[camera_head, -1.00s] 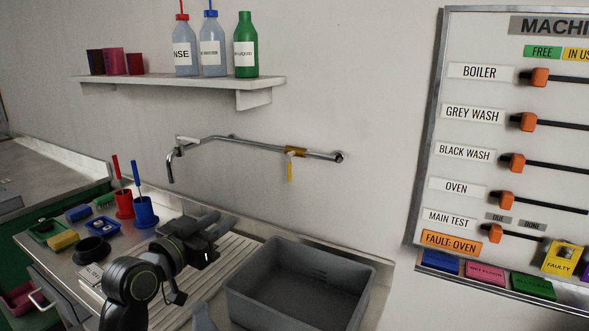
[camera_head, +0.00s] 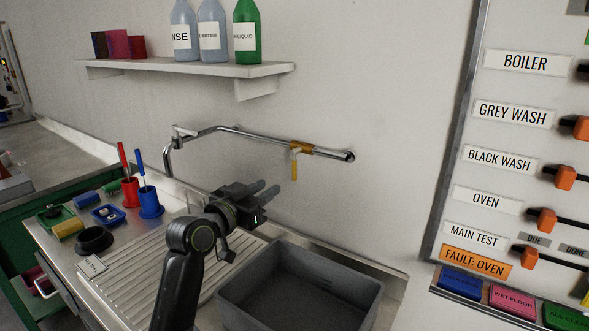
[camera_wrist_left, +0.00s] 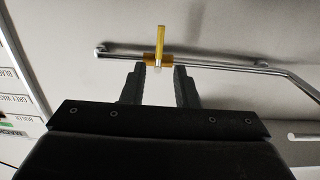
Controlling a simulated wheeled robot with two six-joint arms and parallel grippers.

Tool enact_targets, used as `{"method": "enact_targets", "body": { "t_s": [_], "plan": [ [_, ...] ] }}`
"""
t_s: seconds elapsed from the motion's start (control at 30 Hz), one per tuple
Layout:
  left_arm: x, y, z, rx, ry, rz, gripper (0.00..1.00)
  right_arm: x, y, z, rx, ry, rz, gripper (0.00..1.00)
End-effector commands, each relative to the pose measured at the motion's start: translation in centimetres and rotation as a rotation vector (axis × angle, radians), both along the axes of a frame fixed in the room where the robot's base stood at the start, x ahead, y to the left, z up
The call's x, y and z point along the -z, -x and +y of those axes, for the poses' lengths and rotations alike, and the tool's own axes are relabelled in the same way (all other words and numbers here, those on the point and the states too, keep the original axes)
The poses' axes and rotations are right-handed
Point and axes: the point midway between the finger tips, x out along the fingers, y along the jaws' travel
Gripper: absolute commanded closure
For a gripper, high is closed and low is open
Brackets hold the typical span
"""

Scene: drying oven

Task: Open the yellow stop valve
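The yellow stop valve (camera_head: 300,149) sits on the chrome pipe (camera_head: 250,135) on the wall, near the pipe's right end. Its yellow lever (camera_head: 294,170) hangs straight down, across the pipe. My left gripper (camera_head: 272,189) is open and empty, below and left of the lever in the head view, its fingers pointing toward the wall. In the left wrist view the valve lever (camera_wrist_left: 160,42) appears between and beyond the two fingertips (camera_wrist_left: 158,72), apart from them. My right gripper is not in view.
A grey basin (camera_head: 300,290) lies below, beside a ribbed drainer (camera_head: 150,260). A shelf (camera_head: 190,75) with bottles is above the pipe. Red (camera_head: 130,191) and blue (camera_head: 149,204) cups stand at left. A machine board (camera_head: 530,150) is at right. The wall around the valve is clear.

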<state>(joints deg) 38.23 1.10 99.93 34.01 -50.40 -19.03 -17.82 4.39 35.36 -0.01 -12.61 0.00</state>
Motion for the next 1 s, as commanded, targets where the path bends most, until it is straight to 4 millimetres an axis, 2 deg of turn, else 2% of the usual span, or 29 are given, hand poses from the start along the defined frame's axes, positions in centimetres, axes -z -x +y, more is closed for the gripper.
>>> {"method": "enact_targets", "body": {
  "t_s": [0.17,0.6,0.8,1.0],
  "plan": [
    [-0.1,-2.4,-1.6,0.001,0.001,0.002,0.73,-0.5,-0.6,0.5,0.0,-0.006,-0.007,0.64],
    [-0.1,-7.3,-4.9,0.001,0.001,0.001,0.73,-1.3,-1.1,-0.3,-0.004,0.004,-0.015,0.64],
    [0.0,-8.9,-6.0,0.002,0.0,0.001,0.73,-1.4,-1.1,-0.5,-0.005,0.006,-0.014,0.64],
    [0.0,-9.7,-6.5,0.0,-0.001,-0.001,0.73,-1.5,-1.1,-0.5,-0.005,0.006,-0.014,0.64]
  ]
}}
